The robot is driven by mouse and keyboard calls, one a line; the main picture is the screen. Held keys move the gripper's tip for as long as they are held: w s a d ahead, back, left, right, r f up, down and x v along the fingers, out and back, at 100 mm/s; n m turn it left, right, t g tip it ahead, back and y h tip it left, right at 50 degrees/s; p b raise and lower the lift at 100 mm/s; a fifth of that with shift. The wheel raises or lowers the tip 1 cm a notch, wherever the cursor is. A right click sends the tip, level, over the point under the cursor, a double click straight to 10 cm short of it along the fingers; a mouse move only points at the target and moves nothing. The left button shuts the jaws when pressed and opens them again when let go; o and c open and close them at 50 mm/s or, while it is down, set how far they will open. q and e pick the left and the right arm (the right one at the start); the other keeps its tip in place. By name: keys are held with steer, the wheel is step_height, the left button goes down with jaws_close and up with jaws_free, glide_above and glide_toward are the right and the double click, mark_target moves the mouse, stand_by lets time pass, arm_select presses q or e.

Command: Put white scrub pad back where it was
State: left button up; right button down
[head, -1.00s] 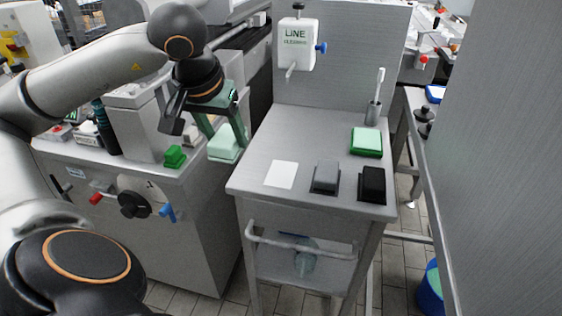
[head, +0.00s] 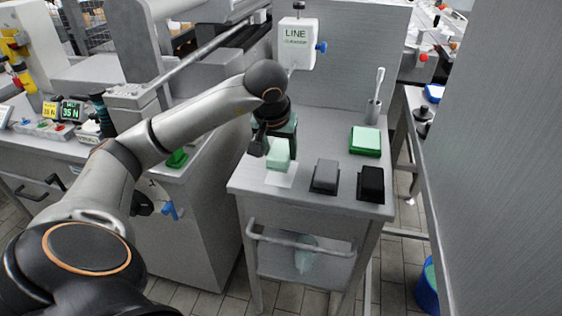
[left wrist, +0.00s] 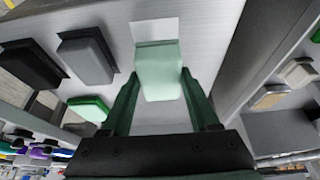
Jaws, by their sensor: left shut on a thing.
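The white scrub pad (head: 279,157), pale with a greenish tint, is between the fingers of my left gripper (head: 279,147). The gripper is shut on it. The pad is over the rear part of a bare white square (head: 284,181) at the front left of the metal table. I cannot tell whether it touches the surface. In the left wrist view the pad (left wrist: 160,68) hangs between the two dark green fingers, and the white square (left wrist: 153,27) shows just beyond it. My right gripper is not in view.
On the metal table (head: 330,125), a grey pad (head: 325,174) and a black pad (head: 371,183) stand right of the square. A green pad (head: 366,141) and a cup with a brush (head: 373,108) are further back. A dispenser (head: 298,45) hangs on the back panel.

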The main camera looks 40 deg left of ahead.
mark_target(280, 154)
arm_select(q)
steer(key=f, duration=0.3)
steer(key=shift+w+d+b, duration=0.1)
steer(key=shift+w+b, duration=0.1)
steer(key=shift+b, duration=0.15)
steer(key=shift+f, duration=0.3)
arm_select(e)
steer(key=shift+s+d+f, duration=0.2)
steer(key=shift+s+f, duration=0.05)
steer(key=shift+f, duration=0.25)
arm_select(q)
steer(key=shift+f, duration=0.1)
steer(key=o, duration=1.2)
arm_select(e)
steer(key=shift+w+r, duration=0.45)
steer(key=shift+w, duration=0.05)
